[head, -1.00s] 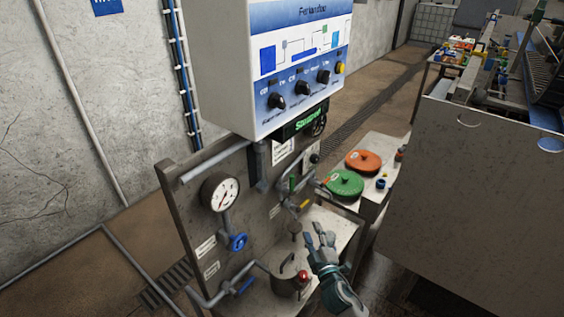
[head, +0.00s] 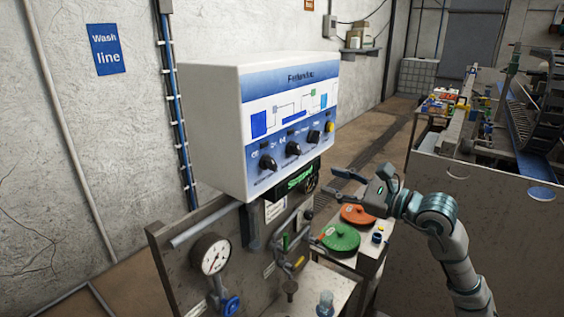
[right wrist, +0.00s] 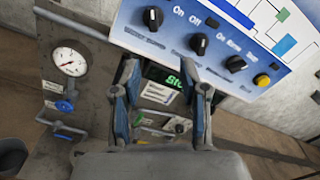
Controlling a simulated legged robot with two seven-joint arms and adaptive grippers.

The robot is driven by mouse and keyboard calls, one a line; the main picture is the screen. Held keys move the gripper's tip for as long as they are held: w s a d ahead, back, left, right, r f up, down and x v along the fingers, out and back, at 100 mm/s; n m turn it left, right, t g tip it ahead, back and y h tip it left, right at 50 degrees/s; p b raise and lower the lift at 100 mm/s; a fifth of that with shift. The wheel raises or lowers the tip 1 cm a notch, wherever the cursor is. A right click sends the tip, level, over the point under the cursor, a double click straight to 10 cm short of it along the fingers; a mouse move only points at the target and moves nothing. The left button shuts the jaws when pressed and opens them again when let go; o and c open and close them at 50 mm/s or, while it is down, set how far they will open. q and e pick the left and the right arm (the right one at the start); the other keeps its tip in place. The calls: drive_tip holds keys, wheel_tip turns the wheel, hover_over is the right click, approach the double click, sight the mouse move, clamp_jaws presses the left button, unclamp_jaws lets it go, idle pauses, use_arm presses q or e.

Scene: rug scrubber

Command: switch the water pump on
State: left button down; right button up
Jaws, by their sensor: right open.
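The white control box (head: 215,130) has a blue panel with three black knobs and a yellow button (head: 329,127). The left knob (head: 267,163), middle knob (head: 292,148) and right knob (head: 314,136) also show in the right wrist view as left (right wrist: 152,17), middle (right wrist: 198,44) and right (right wrist: 235,63). "On" and "Off" are readable there; the smaller labels are too blurred to tell which one is the water pump. My right gripper (head: 341,184) is open and empty, right of and below the panel, apart from the knobs. My left gripper is not in view.
Below the box stands a grey board with a pressure gauge (head: 211,254), a blue valve handle (head: 231,306) and pipes. A green lid (head: 340,238) and an orange lid (head: 358,214) lie on a side table. A large grey machine (head: 480,200) stands at the right.

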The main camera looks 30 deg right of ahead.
drive_tip(key=p, duration=0.6)
approach(274, 165)
drive_tip(key=w+a, duration=0.1)
drive_tip(key=w, duration=0.1)
drive_tip(key=w+a+r, duration=0.1)
drive_tip(key=w+a, duration=0.1)
drive_tip(key=x, duration=0.2)
drive_tip(key=p+x, duration=0.1)
drive_tip(key=x, duration=0.1)
drive_tip(key=shift+w+d+f, duration=0.15)
drive_tip(key=shift+d+f, duration=0.05)
drive_tip(key=shift+d, duration=0.2)
drive_tip(key=shift+w+d+f+p, duration=0.1)
drive_tip(key=shift+w+d+p, duration=0.05)
drive_tip(key=shift+w+p, duration=0.15)
drive_tip(key=shift+w+d+f, duration=0.15)
drive_tip(key=shift+d+f, duration=0.05)
drive_tip(key=shift+d, duration=0.15)
drive_tip(key=shift+a, duration=0.15)
drive_tip(key=shift+a+r, duration=0.15)
drive_tip(key=shift+a, duration=0.3)
drive_tip(key=c, duration=0.8)
clamp_jaws()
